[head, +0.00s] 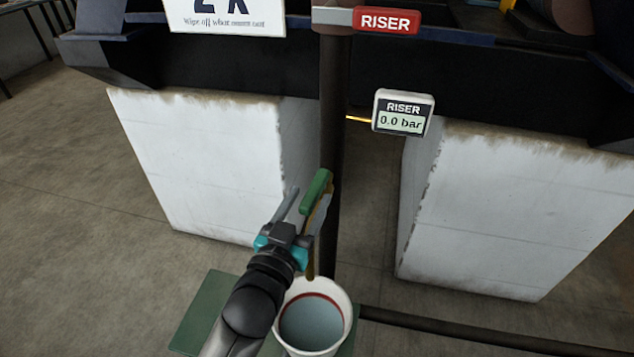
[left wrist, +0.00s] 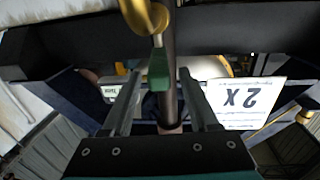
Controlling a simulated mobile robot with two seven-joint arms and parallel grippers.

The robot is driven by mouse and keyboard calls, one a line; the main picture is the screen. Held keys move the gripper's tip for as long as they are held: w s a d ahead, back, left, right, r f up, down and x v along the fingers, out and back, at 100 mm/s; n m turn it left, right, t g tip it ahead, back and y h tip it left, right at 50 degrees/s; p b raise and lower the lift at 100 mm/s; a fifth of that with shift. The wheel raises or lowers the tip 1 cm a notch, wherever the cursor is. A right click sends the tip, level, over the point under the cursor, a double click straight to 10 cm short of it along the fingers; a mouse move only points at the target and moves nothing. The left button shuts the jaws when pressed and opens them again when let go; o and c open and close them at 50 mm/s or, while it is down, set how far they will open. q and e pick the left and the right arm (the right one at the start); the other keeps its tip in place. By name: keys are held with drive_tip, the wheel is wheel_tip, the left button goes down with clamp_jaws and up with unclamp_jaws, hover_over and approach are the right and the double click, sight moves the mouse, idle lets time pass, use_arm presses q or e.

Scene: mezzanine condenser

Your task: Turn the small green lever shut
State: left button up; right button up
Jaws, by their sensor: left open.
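The small green lever (head: 316,192) stands tilted upward beside the dark riser pipe (head: 333,110) in the head view. In the left wrist view the lever (left wrist: 158,70) hangs below a brass valve body (left wrist: 146,16), in line with the gap between my fingers. My left gripper (head: 306,205) is open, with one finger on each side of the lever as seen from the wrist. Its fingers (left wrist: 160,78) are apart, and I see no contact with the lever. The valve body is mostly hidden behind my gripper in the head view. My right gripper is not in view.
A white bucket (head: 345,310) holding greyish liquid stands below on a green plate (head: 205,312). A gauge (head: 403,112) reads "RISER 0.0 bar". White concrete blocks (head: 200,160) (head: 520,210) flank the pipe. A dark pipe (head: 470,333) runs low to the right.

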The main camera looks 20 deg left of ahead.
sight(317, 183)
use_arm(q)
drive_tip(key=shift+w+d, duration=0.2)
drive_tip(key=shift+w, duration=2.45)
drive_tip(key=shift+c, duration=0.2)
clamp_jaws()
